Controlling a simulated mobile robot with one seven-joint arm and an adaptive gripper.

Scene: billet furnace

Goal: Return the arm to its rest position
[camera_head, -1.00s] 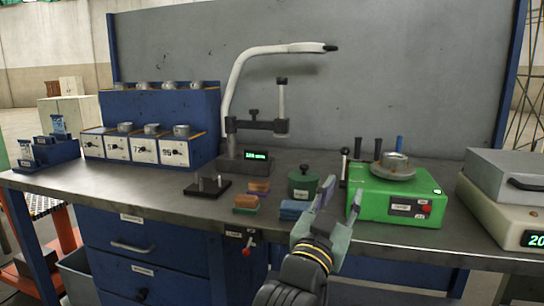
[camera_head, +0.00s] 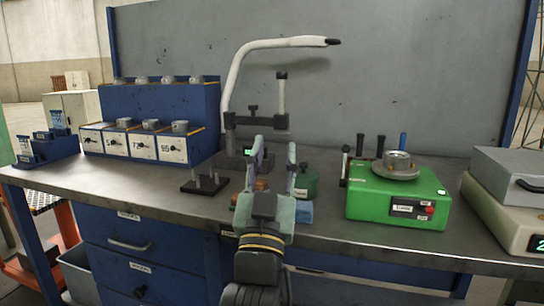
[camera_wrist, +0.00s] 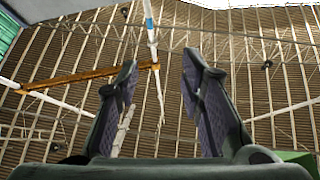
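My gripper (camera_head: 272,163) is in front of the middle of the workbench (camera_head: 320,232) in the head view, fingers pointing up and away. Its two fingers stand apart with nothing between them. In the wrist view the gripper (camera_wrist: 158,85) is also spread and empty, with the hall roof behind it. My gripper and arm partly hide the coloured blocks, the dark green pot (camera_head: 306,184) and the small display behind them.
A green machine (camera_head: 385,205) with a metal disc stands right of my gripper. A grey-topped scale (camera_head: 500,205) is at the far right. A blue rack (camera_head: 165,105), a black peg stand (camera_head: 205,184) and a measuring stand (camera_head: 255,122) are at left and behind. Drawers hang below the bench.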

